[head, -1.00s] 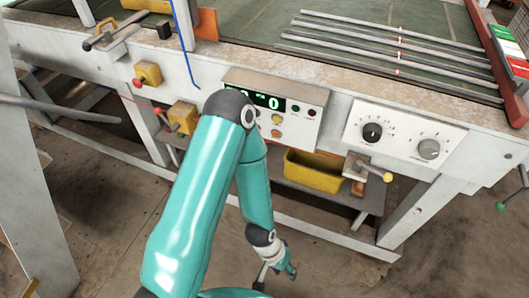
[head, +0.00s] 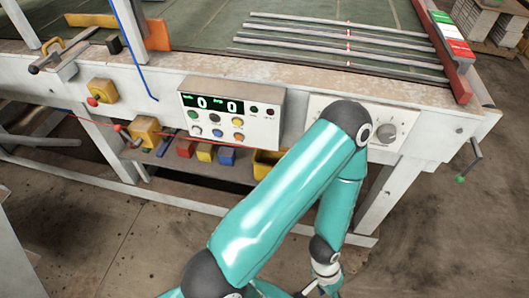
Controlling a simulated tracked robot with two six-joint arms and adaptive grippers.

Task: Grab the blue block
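The blue block (head: 226,156) sits on the low shelf under the machine's control box, at the right end of a row with a red block (head: 186,149) and a yellow block (head: 205,152). One teal arm is in the head view; it comes in from the bottom, left of centre, and I take it as my left. Its elbow is up in front of the machine. Its gripper (head: 318,290) hangs at the bottom edge, partly cut off, to the right of the blue block and apart from it. Its fingers are too small to judge. My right gripper is not in view.
A yellow bin (head: 267,163) stands right of the blue block, partly behind my arm. The control box (head: 231,115) and the table edge overhang the shelf. A white lower rail (head: 190,200) runs in front of it. The floor in front is clear.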

